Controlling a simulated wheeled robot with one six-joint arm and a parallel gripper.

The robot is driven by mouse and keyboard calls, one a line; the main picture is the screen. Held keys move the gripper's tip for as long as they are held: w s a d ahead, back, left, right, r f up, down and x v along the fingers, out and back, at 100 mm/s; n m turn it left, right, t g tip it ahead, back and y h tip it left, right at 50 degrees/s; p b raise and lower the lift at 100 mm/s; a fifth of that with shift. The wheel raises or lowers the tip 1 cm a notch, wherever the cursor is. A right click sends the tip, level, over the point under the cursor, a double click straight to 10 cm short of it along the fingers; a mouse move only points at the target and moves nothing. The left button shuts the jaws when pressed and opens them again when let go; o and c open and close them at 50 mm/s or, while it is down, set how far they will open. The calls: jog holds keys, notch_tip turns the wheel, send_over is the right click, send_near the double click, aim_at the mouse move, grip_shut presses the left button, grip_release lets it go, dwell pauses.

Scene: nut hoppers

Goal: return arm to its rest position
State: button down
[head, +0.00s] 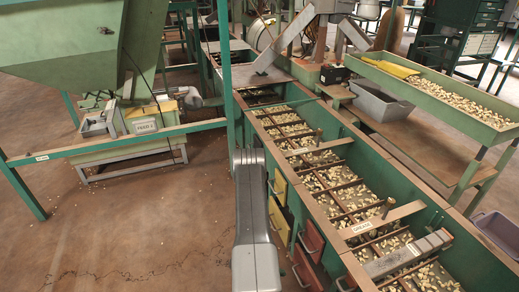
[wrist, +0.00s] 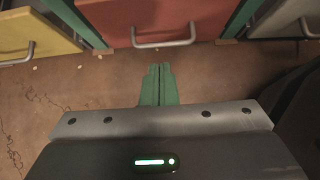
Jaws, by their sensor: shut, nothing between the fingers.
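My gripper (wrist: 158,70) shows in the wrist view with its two green fingers together, shut and empty. It hangs above the brown floor, in front of a red drawer (wrist: 145,22) with a metal handle, and a gap of floor shows between fingertips and drawer. In the head view my grey arm (head: 253,215) reaches up from the bottom edge along the left side of the green sorting trough. The gripper itself is hidden in the head view.
The long green trough (head: 345,215) with nuts in sections stands right of my arm. Yellow (head: 279,219) and red (head: 308,238) drawers line its near side. A green hopper (head: 75,45) stands at upper left behind a green rail (head: 130,142). The floor (head: 140,225) at left is clear.

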jog(key=s+a+r+n+g+p, duration=0.1)
jog(key=s+a+r+n, duration=0.1)
jog(key=a+r+n, duration=0.2)
jog(key=shift+s+a+r+p, duration=0.15)
jog(key=shift+a+r+p, duration=0.3)
jog(key=shift+r, duration=1.15)
